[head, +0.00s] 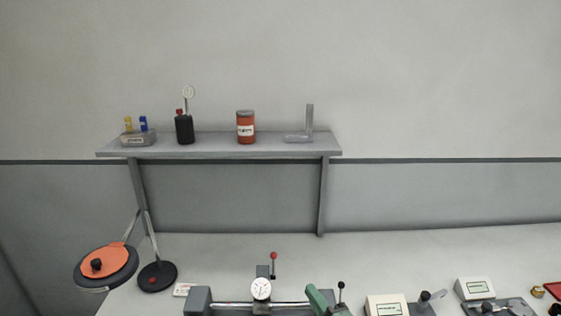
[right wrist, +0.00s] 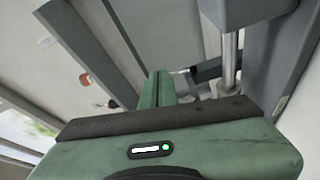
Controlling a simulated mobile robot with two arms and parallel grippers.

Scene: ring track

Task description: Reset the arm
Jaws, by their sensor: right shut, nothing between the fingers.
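My right gripper (right wrist: 161,78) shows in the right wrist view as two narrow green fingers close together beyond a wide green housing. It is shut, with nothing between the fingers. In the head view a green part, which looks like the tip of this gripper (head: 317,298), rises at the bottom edge, just right of a dial gauge (head: 261,289). I cannot tell whether it touches anything. My left gripper is not in view.
A wall shelf (head: 215,148) carries a red jar (head: 245,128). Grey posts (right wrist: 100,50) stand close around the right wrist.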

